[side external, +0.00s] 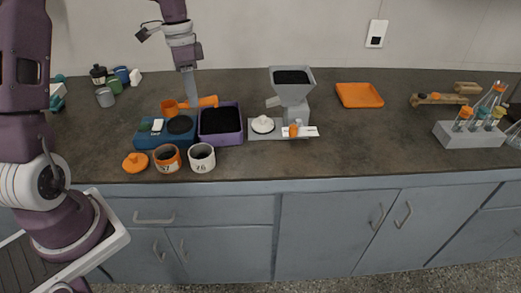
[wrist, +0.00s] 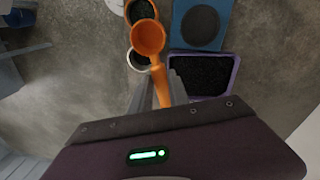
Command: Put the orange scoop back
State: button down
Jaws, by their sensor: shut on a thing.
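The orange scoop (side external: 170,107) is in my gripper (side external: 192,98), whose fingers are shut on its handle. In the side view the scoop appears above the back of the blue scale and the purple tub (side external: 241,130), with its bowl to the left. In the wrist view the scoop bowl (wrist: 148,38) points away from my gripper (wrist: 163,82), and its inside looks plain orange and empty. The purple tub, holding black grains, shows right of the handle in the wrist view (wrist: 234,72). The scoop's exact height is hard to tell.
The blue scale (side external: 142,139) is left of the tub. Orange cup 37 (side external: 167,165), white cup 76 (side external: 202,164) and an orange lid (side external: 136,163) stand in front. A grey hopper (side external: 291,95) is to the right, then an orange tray (side external: 359,95). The right-centre counter is clear.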

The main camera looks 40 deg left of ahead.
jog(key=w+d+r+m, duration=0.2)
jog(key=w+d, duration=0.4)
jog(key=d, duration=0.3)
jog(key=w+d+r+m, duration=0.15)
jog(key=w+d, duration=0.35)
jog(key=d, duration=0.5)
jog(key=f, duration=1.7)
jog(key=shift+w+d+f, duration=0.2)
jog(key=shift+f, duration=0.2)
jog(key=shift+f, duration=0.1)
jog(key=c, duration=1.3)
grip_release()
jog(key=shift+o, duration=0.2)
notch_tip(320, 180, up, 12)
jog(key=a, duration=0.1)
jog(key=shift+w+a, duration=0.15)
jog(key=shift+w, duration=0.1)
